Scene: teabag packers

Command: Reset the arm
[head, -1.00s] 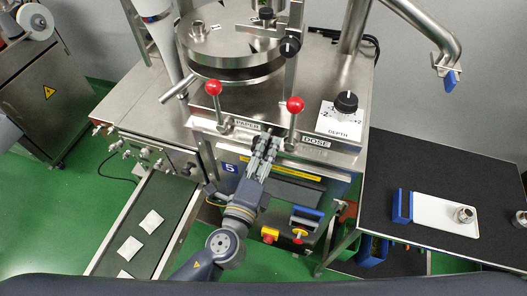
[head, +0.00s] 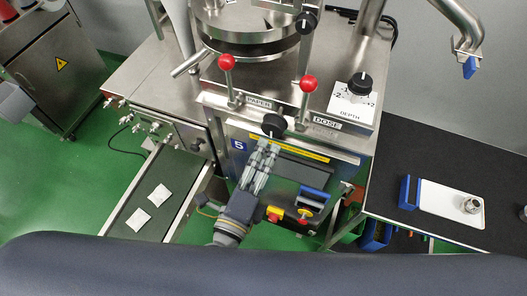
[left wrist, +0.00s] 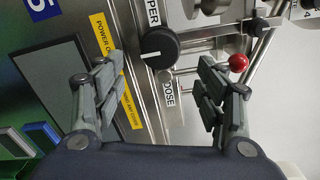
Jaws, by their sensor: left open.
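My left gripper (head: 267,148) is open in front of the machine's front panel, just below the black PAPER knob (head: 273,125) in the head view. In the left wrist view, its two fingers stand wide apart around an empty gap (left wrist: 156,85), and the black knob (left wrist: 160,45) shows beyond this gap, with nothing held. The PAPER label is partly cut off there, and the DOSE label (left wrist: 170,95) is beside the knob. My right gripper is not in view.
Red-tipped levers (head: 227,63) (head: 309,84) stand above the panel. A DEPTH dial (head: 353,97) is at the right. Two white teabags (head: 135,221) (head: 160,195) lie on the conveyor (head: 190,170). A black side table (head: 440,170) holds a white board (head: 440,199) and metal cup (head: 471,205).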

